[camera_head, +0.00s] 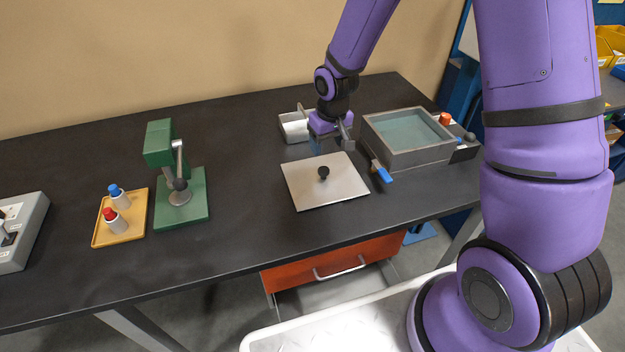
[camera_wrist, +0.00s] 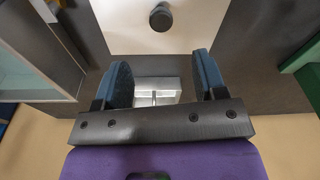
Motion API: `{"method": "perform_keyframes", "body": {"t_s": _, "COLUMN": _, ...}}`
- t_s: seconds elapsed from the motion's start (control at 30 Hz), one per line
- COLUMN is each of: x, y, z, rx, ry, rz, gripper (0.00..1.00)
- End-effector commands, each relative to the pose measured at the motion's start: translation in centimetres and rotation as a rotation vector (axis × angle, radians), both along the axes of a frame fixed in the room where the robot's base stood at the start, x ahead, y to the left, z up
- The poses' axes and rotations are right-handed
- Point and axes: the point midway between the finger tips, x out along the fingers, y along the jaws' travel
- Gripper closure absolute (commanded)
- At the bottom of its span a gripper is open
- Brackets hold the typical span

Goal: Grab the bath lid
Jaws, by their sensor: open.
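The bath lid (camera_head: 325,190) is a flat, light metal plate with a black knob (camera_head: 323,171) in its middle. My gripper (camera_head: 322,146) is above the table near the lid's back edge. Its two blue fingers are apart and empty in the wrist view (camera_wrist: 166,80). The knob is not between them.
A small metal tray (camera_head: 293,127) stands behind my gripper. A blue-handled tool (camera_head: 382,172) lies between lid and bath. A green press (camera_head: 178,180) and a yellow tray (camera_head: 133,236) with two bottles are at the left. The table is clear between press and lid.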

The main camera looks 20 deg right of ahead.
Motion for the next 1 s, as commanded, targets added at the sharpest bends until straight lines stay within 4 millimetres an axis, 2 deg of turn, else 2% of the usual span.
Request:
{"method": "perform_keyframes", "body": {"t_s": 0.4, "x": 0.5, "y": 0.2, "z": -5.0, "rx": 0.001, "ry": 0.005, "rz": 0.001, "gripper": 0.35}}
{"method": "perform_keyframes", "body": {"t_s": 0.67, "x": 0.7, "y": 0.2, "z": -6.6, "rx": 0.001, "ry": 0.004, "rz": -0.001, "gripper": 0.35}}
{"method": "perform_keyframes", "body": {"t_s": 1.0, "x": 1.1, "y": 0.3, "z": -10.6, "rx": 0.001, "ry": 0.004, "rz": 0.000, "gripper": 0.35}}
